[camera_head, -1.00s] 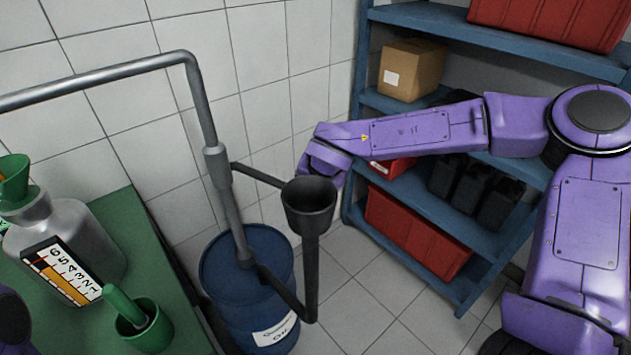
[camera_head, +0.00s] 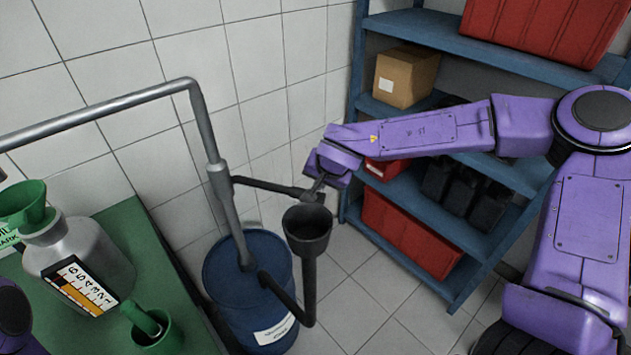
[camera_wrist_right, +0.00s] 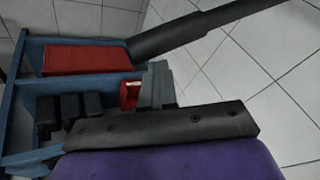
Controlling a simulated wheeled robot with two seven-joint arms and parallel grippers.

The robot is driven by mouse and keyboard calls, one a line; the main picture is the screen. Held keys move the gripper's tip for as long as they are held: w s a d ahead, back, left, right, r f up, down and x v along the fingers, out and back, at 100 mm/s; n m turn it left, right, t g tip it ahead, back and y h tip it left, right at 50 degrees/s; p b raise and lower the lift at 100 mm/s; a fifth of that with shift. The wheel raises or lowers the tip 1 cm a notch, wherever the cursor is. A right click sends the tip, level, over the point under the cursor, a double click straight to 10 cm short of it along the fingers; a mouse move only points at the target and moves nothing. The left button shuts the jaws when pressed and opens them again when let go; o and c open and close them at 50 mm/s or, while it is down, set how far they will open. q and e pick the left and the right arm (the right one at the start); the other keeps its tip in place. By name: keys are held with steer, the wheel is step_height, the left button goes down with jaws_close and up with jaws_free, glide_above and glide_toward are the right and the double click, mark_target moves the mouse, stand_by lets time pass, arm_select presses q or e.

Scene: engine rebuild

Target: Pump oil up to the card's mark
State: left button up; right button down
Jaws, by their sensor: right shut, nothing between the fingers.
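The pump is a grey pipe (camera_head: 222,190) that rises from a blue oil drum (camera_head: 232,285) and bends left at the top. Its black lever (camera_head: 265,187) reaches right, its end above a black cup (camera_head: 307,225). My right gripper (camera_head: 317,187) is at the lever's end, shut with nothing between its fingers; whether it touches the lever is unclear. In the right wrist view its fingers (camera_wrist_right: 157,82) are together below a dark bar. A grey jug (camera_head: 98,255) with a numbered gauge (camera_head: 82,285) holds a green funnel (camera_head: 22,203). The card (camera_head: 8,240) is partly hidden. My left gripper is out of view.
A green pot (camera_head: 168,335) stands on the green table (camera_head: 130,215) near the jug. A blue shelf (camera_head: 480,45) with red bins (camera_head: 410,232) and a cardboard box (camera_head: 407,78) stands behind my right arm. Tiled floor is clear between drum and shelf.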

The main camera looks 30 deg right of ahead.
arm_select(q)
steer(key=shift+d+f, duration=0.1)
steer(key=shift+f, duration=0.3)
arm_select(e)
steer(key=v, duration=0.8)
steer(key=shift+s+a+r, duration=0.15)
steer(key=shift+a+r, duration=0.05)
steer(key=shift+r, duration=0.15)
steer(key=shift+a, duration=0.1)
stand_by(0.8)
